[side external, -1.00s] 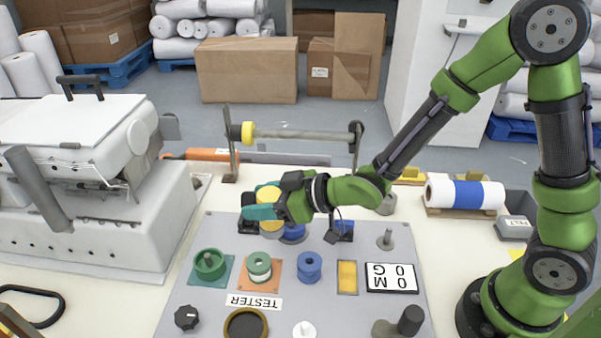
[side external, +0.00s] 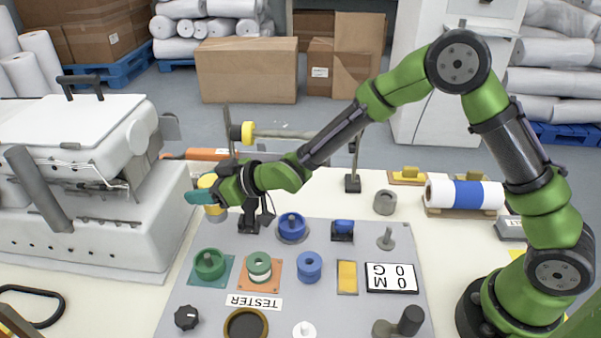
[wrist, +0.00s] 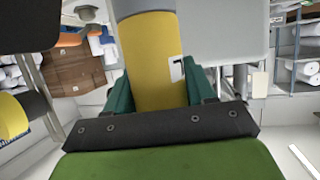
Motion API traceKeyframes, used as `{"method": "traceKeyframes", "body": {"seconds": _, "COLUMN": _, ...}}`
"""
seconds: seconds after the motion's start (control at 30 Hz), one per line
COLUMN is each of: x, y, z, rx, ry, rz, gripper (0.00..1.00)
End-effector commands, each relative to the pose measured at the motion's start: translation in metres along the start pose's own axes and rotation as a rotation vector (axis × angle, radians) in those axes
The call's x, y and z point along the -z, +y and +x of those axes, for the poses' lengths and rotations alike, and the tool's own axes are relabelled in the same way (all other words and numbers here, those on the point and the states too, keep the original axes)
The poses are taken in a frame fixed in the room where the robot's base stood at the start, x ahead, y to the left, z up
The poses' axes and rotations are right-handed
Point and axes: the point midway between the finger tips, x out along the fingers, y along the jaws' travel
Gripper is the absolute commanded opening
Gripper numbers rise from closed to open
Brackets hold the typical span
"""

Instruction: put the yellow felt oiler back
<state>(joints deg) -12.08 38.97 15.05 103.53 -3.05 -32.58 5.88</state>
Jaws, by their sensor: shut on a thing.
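The yellow felt oiler shows as a yellow cylinder (side external: 207,181) with a grey lower end, beside the far left corner of the grey panel. My gripper (side external: 203,195) is shut on it, with teal fingers on its sides. In the wrist view the yellow body (wrist: 150,65), with a white label bearing a dark mark, stands between the teal fingers. The fingers hide part of the oiler. I cannot tell whether its lower end touches the table.
The white machine (side external: 90,200) stands close on the left. The grey panel (side external: 200,310) carries a blue spool (side external: 291,224), a green cup (side external: 209,265) and a yellow pad (side external: 347,277). A roller stand (side external: 300,134) rises behind my gripper. A grey round cup (side external: 385,202) sits at the far right.

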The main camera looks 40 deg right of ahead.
Motion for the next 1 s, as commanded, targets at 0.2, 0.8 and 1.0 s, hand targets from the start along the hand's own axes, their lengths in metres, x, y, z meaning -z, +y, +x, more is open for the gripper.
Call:
{"method": "traceKeyframes", "body": {"seconds": 0.2, "x": 0.006, "y": 0.002, "z": 0.019, "rx": 0.001, "ry": 0.001, "rz": 0.000, "gripper": 0.15}}
{"method": "traceKeyframes", "body": {"seconds": 0.8, "x": -0.022, "y": 0.003, "z": 0.037, "rx": 0.001, "ry": 0.000, "rz": 0.000, "gripper": 0.15}}
{"method": "traceKeyframes", "body": {"seconds": 1.0, "x": -0.026, "y": 0.003, "z": 0.038, "rx": 0.000, "ry": 0.000, "rz": 0.000, "gripper": 0.62}}
